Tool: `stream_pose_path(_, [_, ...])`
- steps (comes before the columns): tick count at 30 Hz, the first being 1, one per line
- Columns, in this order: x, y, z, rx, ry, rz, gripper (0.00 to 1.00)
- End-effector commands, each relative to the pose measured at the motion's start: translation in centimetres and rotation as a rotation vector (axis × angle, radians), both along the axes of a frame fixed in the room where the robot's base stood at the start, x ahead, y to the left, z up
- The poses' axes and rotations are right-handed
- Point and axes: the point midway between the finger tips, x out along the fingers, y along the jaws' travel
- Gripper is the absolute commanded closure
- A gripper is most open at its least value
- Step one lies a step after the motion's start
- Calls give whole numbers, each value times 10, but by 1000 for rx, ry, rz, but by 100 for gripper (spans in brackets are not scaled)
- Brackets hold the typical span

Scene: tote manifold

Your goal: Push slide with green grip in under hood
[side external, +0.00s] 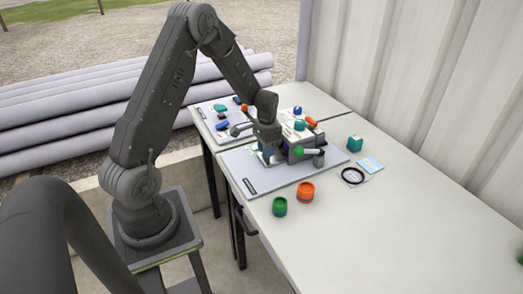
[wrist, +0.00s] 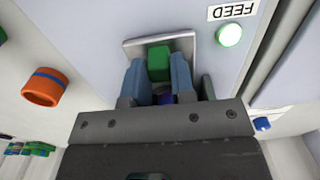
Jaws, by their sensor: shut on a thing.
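The green grip (wrist: 158,62) shows between my two blue-grey fingers in the wrist view. My gripper (wrist: 159,75) is shut on it. A pale grey plate with a bright edge (wrist: 187,43) surrounds the grip's far side; I cannot tell if it is the slide or part of the hood. In the side view my gripper (side external: 267,157) is down at the left side of the grey manifold block on its board (side external: 262,178). The grip is hidden there behind my fingers. I cannot make out the hood clearly or how far in the slide sits.
A FEED label (wrist: 235,11) and a lit green lamp (wrist: 229,35) are near the grip.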

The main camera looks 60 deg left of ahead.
Motion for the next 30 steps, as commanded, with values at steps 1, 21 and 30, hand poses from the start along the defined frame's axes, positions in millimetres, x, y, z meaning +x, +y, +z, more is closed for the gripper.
stream_pose_path(1, [5, 0, 1, 4, -13, 0, 100])
stream_pose_path(21, [4, 0, 2, 4, -12, 1, 51])
stream_pose_path(30, [4, 1, 43, 7, -17, 0, 51])
